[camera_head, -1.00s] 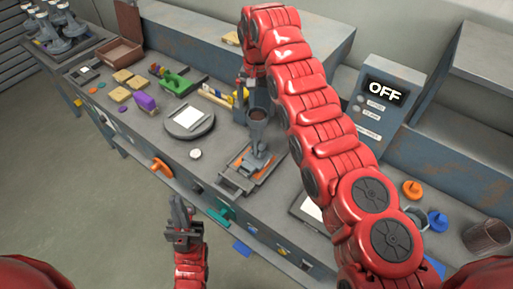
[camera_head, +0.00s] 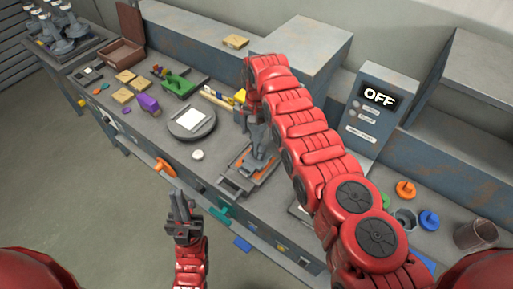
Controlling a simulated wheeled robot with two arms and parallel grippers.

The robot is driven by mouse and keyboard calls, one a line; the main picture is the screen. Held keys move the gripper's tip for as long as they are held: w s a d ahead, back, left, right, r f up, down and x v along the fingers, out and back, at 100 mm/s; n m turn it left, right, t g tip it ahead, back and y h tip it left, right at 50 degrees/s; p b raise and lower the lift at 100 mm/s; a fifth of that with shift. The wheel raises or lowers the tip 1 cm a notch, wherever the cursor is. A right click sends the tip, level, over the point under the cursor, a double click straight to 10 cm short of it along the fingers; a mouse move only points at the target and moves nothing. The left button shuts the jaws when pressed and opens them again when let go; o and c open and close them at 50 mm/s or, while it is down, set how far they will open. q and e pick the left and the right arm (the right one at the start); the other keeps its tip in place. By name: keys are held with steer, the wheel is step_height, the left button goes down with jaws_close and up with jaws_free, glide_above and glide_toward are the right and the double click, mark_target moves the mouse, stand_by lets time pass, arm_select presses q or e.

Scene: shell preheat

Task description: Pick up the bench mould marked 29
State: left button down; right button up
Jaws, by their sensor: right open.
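A grey mould (camera_head: 260,142) stands upright on an orange-and-grey base on the bench, partly covered by my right arm. I cannot read any number on it. My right gripper (camera_head: 250,110) is at the mould's upper part, open, pointing down; its fingers are largely hidden behind the arm, and I cannot tell whether they touch the mould. My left gripper (camera_head: 181,204) points up in front of the bench, away from the mould, with nothing visible in it; its finger gap is unclear.
Several similar grey moulds (camera_head: 62,30) stand on a far-left table. A round grey plate (camera_head: 183,129), a green tool (camera_head: 178,85) and a purple block (camera_head: 148,104) lie left of the mould. A control box reading OFF (camera_head: 372,115) stands right. An orange knob (camera_head: 165,167) protrudes from the bench front.

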jaws_close()
stand_by(0.5)
